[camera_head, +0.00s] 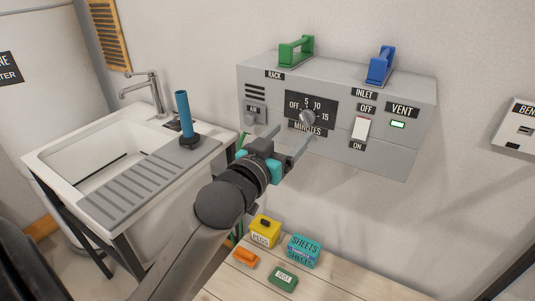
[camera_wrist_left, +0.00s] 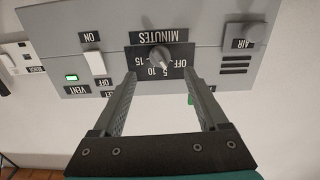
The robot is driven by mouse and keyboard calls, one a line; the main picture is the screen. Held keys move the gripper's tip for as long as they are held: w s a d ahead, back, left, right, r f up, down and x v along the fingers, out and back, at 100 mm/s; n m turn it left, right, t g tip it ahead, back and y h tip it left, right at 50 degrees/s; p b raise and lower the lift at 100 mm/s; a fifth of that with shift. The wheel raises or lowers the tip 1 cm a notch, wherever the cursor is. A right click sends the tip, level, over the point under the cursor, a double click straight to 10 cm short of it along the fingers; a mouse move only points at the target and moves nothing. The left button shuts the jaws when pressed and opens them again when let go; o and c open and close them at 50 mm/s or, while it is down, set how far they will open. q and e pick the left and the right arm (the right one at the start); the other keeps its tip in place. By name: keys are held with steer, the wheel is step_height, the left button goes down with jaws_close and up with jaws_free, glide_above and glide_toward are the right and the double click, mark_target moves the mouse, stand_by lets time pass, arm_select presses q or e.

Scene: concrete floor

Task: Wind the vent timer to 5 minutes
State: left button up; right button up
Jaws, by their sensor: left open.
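The vent timer is a round grey knob (camera_head: 307,117) on a black dial plate (camera_head: 328,107) marked OFF, 5, 10, 15 and MINUTES, on the grey wall box. The knob (camera_wrist_left: 160,57) shows upside down in the left wrist view; its narrow end points toward the 5 and 10 side, but the exact mark is hard to tell. My left gripper (camera_head: 291,134) is open and empty in front of the dial. In the wrist view its fingertips (camera_wrist_left: 163,82) are spread either side of the knob's line, apart from it. My right gripper is not in view.
The box (camera_head: 375,155) also bears a white rocker switch (camera_head: 361,128), a lit green VENT light (camera_head: 398,125), an AIR knob (camera_head: 254,115), and green (camera_head: 296,52) and blue (camera_head: 381,66) handles on top. A sink (camera_head: 110,165) stands left; a wooden table (camera_head: 330,281) with small boxes lies below.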

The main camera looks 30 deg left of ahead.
mark_target(304, 121)
arm_select(q)
steer(key=s+p, duration=0.2)
steer(key=s, duration=0.6)
steer(key=shift+s+d+p, duration=0.2)
steer(key=shift+d+p, duration=0.05)
steer(key=shift+p, duration=0.1)
steer(key=w, duration=0.5)
steer(key=w+n, duration=0.1)
steer(key=w, duration=0.4)
steer(key=w+a+n, duration=0.1)
steer(key=w, duration=0.4)
steer(key=shift+w, duration=0.15)
steer(key=shift+c, duration=0.3)
jaws_close()
stand_by(0.5)
